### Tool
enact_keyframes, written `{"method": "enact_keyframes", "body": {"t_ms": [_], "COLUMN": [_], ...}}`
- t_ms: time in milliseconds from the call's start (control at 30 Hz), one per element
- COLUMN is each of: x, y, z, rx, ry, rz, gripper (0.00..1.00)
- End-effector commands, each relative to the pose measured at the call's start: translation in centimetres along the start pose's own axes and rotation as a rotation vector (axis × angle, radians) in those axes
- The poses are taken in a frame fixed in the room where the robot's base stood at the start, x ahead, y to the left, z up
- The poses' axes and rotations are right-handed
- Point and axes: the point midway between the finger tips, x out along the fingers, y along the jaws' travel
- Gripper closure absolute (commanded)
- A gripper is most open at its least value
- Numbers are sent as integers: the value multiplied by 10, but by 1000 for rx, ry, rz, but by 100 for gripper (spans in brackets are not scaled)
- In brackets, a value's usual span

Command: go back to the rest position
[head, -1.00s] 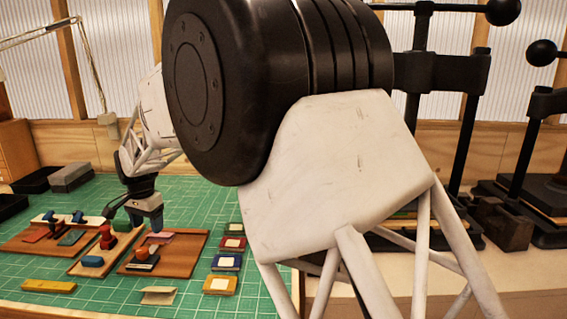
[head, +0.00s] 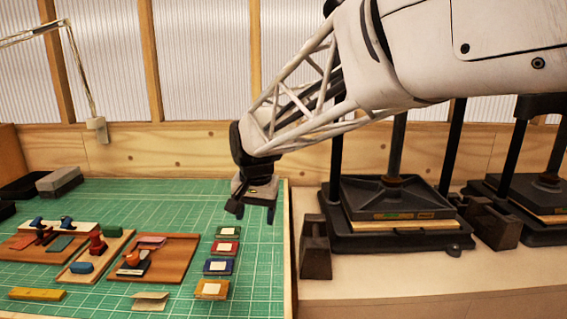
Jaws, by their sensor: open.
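My gripper (head: 253,211) hangs above the right part of the green cutting mat (head: 190,199), near its right edge. Its two dark fingers are apart with nothing between them. It is clear of the objects on the mat. Below it in the picture, a column of small square pads with pale labels lies on the mat: a green one (head: 228,232), a red one (head: 225,247), a blue one (head: 220,266) and an orange one (head: 211,289). My arm reaches in from the upper right.
Wooden boards (head: 171,254) with stamps and coloured blocks lie at the left. A yellow bar (head: 37,294) and a folded beige card (head: 151,301) lie in front. Black presses (head: 391,198) stand on the right bench. A grey block (head: 60,180) and a lamp (head: 96,125) are at back left.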

Motion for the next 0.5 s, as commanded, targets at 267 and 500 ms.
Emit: {"method": "enact_keyframes", "body": {"t_ms": [267,500], "x": [-16,-20], "y": [89,155], "z": [41,85], "rx": [-28,-57], "ry": [32,57], "rz": [1,7], "gripper": [35,35]}}
